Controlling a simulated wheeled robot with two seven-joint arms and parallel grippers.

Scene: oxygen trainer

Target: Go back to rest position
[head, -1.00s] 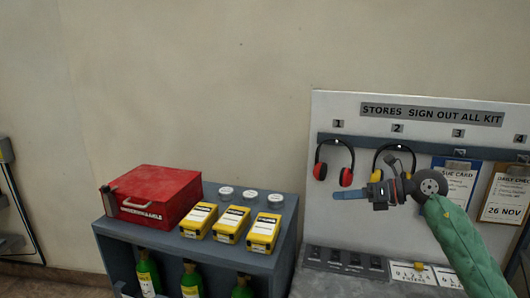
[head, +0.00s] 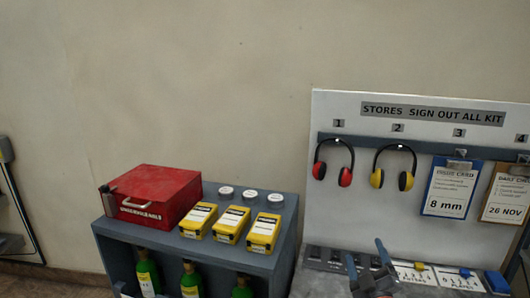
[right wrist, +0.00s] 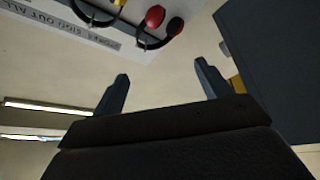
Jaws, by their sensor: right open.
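My right gripper (head: 368,262) shows at the bottom of the head view, in front of the lower ledge of the sign-out board. Its two fingers point up and stand apart with nothing between them. In the right wrist view the fingers (right wrist: 162,92) are also spread and empty. My left gripper is in neither view. Red ear defenders (head: 333,165) hang on the hook under number 1. Yellow ear defenders (head: 393,170) hang under number 2. The red pair also shows at the top of the right wrist view (right wrist: 155,16).
The white board (head: 420,120) carries a blue clipboard (head: 448,188) reading 8 mm and a brown one (head: 503,197). To the left a grey cabinet (head: 275,222) holds a red case (head: 155,193), several yellow boxes (head: 231,223) and green bottles (head: 190,281) below. The wall above is bare.

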